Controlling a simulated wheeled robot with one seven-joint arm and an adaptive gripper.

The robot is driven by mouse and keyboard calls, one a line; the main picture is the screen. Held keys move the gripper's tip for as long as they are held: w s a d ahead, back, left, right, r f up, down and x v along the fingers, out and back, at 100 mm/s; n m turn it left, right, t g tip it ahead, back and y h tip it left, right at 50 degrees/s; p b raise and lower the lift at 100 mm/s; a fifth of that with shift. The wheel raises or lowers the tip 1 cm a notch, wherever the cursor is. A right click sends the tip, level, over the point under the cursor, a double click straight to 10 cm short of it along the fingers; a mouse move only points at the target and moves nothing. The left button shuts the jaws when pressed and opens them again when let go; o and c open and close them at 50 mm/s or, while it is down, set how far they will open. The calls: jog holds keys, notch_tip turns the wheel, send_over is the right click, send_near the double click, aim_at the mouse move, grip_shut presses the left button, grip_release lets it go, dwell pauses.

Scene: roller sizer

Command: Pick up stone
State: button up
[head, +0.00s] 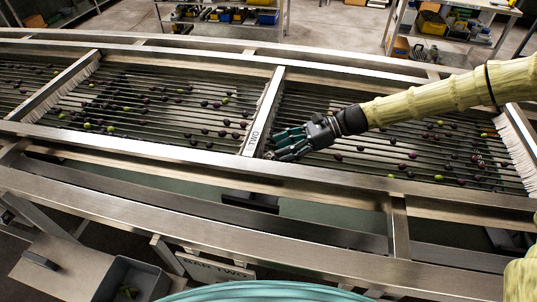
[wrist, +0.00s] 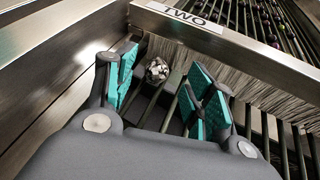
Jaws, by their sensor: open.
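In the wrist view a small grey, faceted stone (wrist: 157,70) lies on the dark rollers near the corner of the brush-fringed divider and the side rail. My gripper (wrist: 160,92) is open, its teal-padded fingers apart on either side of the stone as seen from the wrist. I cannot tell whether the fingers touch it. In the head view my gripper (head: 276,150) is beside the divider labelled TWO (head: 254,137), low over the rollers. The stone cannot be made out there.
The roller bed (head: 340,125) carries many dark and green olives. Metal rails (head: 200,165) run along its near side. Another brush divider (head: 518,140) stands at the right. A grey bin (head: 130,280) is at the lower left. Shelves stand beyond the machine.

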aim_at(268, 157)
jog(key=shift+p+x, duration=0.5)
jog(key=shift+x, duration=1.1)
jog(key=shift+c, duration=0.3)
jog(key=c, duration=1)
